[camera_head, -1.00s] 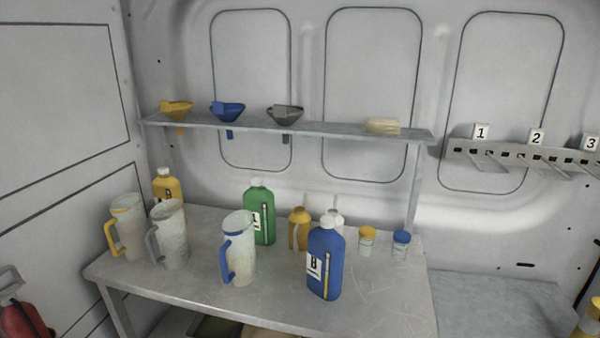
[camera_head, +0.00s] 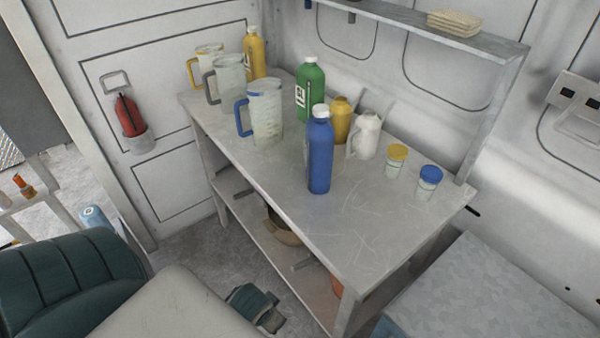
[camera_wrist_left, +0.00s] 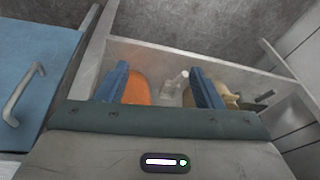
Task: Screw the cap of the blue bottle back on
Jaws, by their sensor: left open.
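The blue bottle (camera_head: 320,157) stands upright on the metal table in the head view. A white cap (camera_head: 320,111) sits on its top; I cannot tell from here whether it is screwed tight. My left gripper (camera_wrist_left: 160,76) shows in the left wrist view with its two blue fingers apart and nothing between them. It faces the table's lower shelf, and the blue bottle is not in that view. I cannot make out the left fingertips in the head view. My right gripper is not in view.
A green bottle (camera_head: 311,91), a yellow container (camera_head: 340,120), a white container (camera_head: 366,137) and two small jars stand near the blue bottle. Several jugs stand at the table's far left. The table (camera_head: 355,220) is clear at its front right. Items lie on the lower shelf.

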